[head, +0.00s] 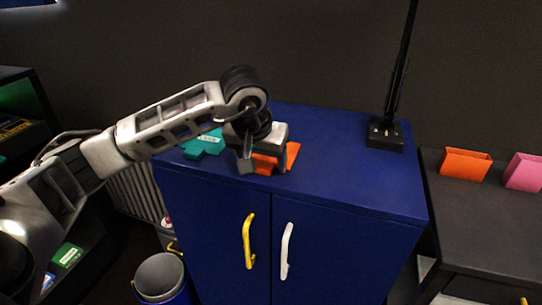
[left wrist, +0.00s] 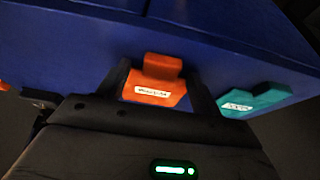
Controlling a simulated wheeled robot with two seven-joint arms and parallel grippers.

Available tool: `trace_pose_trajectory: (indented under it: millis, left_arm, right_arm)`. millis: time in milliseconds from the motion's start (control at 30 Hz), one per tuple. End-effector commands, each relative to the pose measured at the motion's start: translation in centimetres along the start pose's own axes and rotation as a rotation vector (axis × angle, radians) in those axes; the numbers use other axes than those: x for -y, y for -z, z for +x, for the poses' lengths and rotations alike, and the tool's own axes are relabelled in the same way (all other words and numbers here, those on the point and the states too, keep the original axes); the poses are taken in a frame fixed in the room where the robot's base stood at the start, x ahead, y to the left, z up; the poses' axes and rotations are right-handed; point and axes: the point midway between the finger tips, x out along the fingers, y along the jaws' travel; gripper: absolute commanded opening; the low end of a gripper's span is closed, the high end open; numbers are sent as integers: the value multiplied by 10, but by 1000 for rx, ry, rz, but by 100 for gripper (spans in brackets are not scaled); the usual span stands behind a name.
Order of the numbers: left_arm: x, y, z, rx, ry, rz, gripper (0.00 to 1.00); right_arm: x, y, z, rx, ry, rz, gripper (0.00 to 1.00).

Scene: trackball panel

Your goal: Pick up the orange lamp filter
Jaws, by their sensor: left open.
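The orange lamp filter (head: 291,154) lies on the blue cabinet top, partly hidden behind my left gripper in the head view. In the left wrist view the orange filter (left wrist: 158,84), with a white label and a raised tab, sits between the two dark fingers. My left gripper (head: 264,168) is open around the filter, low over the cabinet top; whether the fingers touch it I cannot tell. My right gripper is not in view.
A teal filter (head: 205,143) lies beside it on the blue cabinet (head: 345,185). A black lamp base (head: 384,134) stands at the back right. Orange (head: 464,164) and pink (head: 524,172) holders stand on the dark table at right. A bin (head: 161,278) stands below.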

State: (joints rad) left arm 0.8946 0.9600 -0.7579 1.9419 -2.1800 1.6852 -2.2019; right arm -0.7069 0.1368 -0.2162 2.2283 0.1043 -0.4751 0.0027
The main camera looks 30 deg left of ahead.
Motion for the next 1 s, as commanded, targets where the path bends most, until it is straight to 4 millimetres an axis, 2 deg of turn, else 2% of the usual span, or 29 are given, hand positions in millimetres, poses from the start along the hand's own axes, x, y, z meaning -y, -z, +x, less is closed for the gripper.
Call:
trace_pose_trajectory:
  millis: [33,67,200,533,667,833,1000]
  left_arm:
    - [0,0,0,0,0,0,65]
    - [0,0,0,0,0,0,60]
    - [0,0,0,0,0,-1,21]
    - [0,1,-2,-1,0,-1,21]
    - [0,4,-8,-4,0,-2,21]
    - [0,15,-33,-8,-1,-2,21]
    - [-15,0,-81,-10,-3,4,21]
  right_arm:
    - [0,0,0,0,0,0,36]
    - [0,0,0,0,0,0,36]
    - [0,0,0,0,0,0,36]
    - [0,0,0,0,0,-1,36]
    - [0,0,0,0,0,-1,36]
    - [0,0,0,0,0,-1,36]
    - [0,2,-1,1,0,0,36]
